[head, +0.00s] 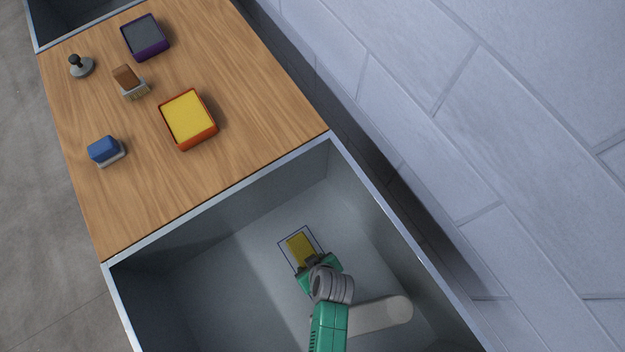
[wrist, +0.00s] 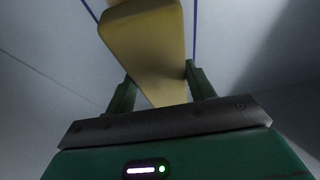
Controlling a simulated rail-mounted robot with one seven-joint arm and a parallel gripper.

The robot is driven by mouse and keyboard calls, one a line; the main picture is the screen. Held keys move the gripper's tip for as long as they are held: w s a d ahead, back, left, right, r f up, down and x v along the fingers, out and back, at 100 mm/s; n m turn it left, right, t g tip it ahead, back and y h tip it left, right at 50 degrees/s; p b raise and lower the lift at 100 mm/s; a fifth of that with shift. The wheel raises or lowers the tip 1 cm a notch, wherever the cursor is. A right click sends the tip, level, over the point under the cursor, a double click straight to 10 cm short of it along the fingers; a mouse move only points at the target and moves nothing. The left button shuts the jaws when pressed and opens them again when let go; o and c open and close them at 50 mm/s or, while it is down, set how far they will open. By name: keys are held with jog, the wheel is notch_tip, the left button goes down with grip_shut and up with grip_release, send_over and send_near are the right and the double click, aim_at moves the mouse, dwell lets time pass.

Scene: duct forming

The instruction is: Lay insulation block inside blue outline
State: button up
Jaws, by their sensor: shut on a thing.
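The yellow insulation block (head: 300,249) is low in the grey bin, over the area framed by the thin blue outline (head: 284,245). My gripper (head: 318,266) is shut on the block's near end. In the wrist view the block (wrist: 148,45) sits between the two fingers of my gripper (wrist: 158,90). Blue outline lines (wrist: 195,30) show on both sides of the block there. I cannot tell whether the block touches the floor. My gripper hides the block's near end and part of the outline in the head view.
The bin's walls (head: 225,217) rise around my arm. A wooden table (head: 245,90) adjoins it, holding an orange tray with a yellow inside (head: 188,118), a purple tray (head: 145,37), a brush (head: 130,82), a blue-topped block (head: 105,150) and a knobbed grey tool (head: 80,66).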

jog(key=shift+f, duration=0.35)
jog(key=o, duration=1.1)
jog(key=shift+f, duration=0.1)
jog(key=shift+c, duration=0.2)
jog(key=p+v, duration=0.4)
jog(key=v, duration=0.9)
jog(key=shift+a+r+p, duration=0.2)
jog(key=shift+r+p, duration=0.15)
jog(key=shift+w, duration=0.15)
